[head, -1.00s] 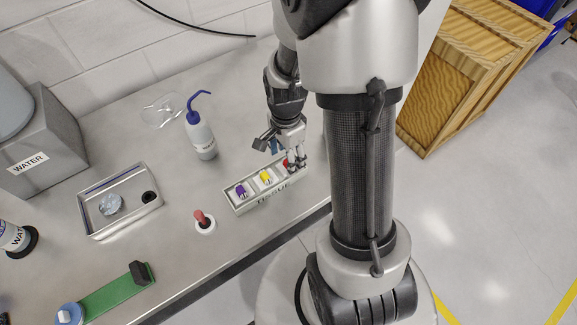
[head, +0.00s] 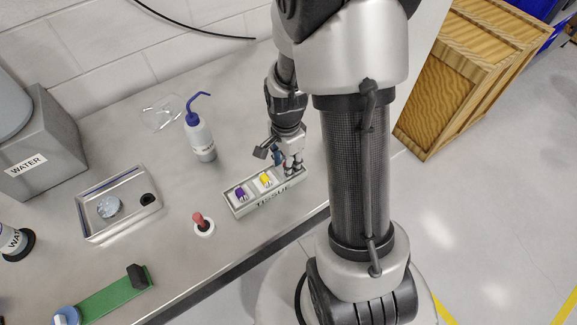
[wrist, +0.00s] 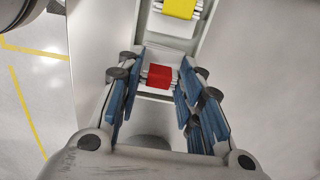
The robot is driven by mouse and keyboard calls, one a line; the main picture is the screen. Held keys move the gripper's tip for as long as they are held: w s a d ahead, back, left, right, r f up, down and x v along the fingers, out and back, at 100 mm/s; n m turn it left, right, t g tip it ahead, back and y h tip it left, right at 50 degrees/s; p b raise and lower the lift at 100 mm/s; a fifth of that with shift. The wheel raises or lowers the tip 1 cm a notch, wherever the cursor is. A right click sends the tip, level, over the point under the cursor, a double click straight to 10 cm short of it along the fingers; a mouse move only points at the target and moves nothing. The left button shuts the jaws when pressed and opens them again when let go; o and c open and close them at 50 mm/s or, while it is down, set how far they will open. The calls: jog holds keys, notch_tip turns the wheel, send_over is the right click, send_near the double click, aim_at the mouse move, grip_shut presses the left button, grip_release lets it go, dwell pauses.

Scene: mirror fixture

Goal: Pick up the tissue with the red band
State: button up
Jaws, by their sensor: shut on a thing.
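The tissue with the red band (wrist: 157,76) shows in the wrist view as a small white folded stack with a red wrap. My gripper (wrist: 160,70) is shut on it, with blue finger pads on its left and right sides. In the head view my gripper (head: 292,165) is at the right end of the grey tissue box (head: 268,203), and its fingers hide the red band there. I cannot tell whether the tissue is clear of the box floor.
The box also holds a tissue with a yellow band (head: 265,180) and one with a purple band (head: 241,193). A blue-topped wash bottle (head: 201,140) stands behind it. A red-bulbed dropper bottle (head: 203,225) and a metal tray (head: 119,203) are to the left.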

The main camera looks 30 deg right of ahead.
notch_tip(320, 180, up, 20)
jog(key=p, duration=0.6)
jog(key=shift+o, duration=0.3)
jog(key=c, duration=0.4)
jog(key=shift+o, duration=0.2)
